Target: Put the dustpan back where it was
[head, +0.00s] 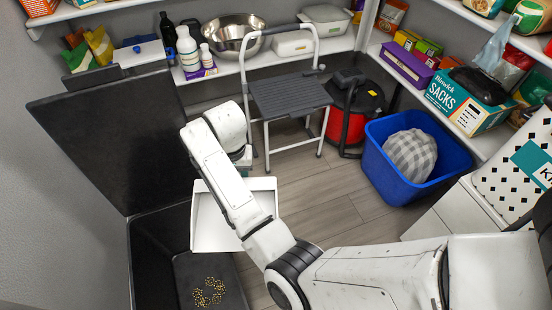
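A white dustpan (207,228) shows on both sides of my forearm, its open pan turned upward. It overlaps the right edge of the open black bin (160,262) and the floor in the picture; its height above them is unclear. Loose kibble (209,292) lies in the bin's bottom. My arm crosses over the dustpan and bends down at its far end. Only a small part of my gripper (243,160) shows beneath the wrist, just beyond the pan's far edge. The fingers and the dustpan's handle are hidden, so a grip cannot be seen.
The bin's black lid (110,130) stands open at left. A grey step stool (288,97), a red vacuum (350,110) and a blue tub (400,170) with a checked cushion (412,155) stand beyond. Shelves line the walls. Wooden floor (330,205) is clear in the middle.

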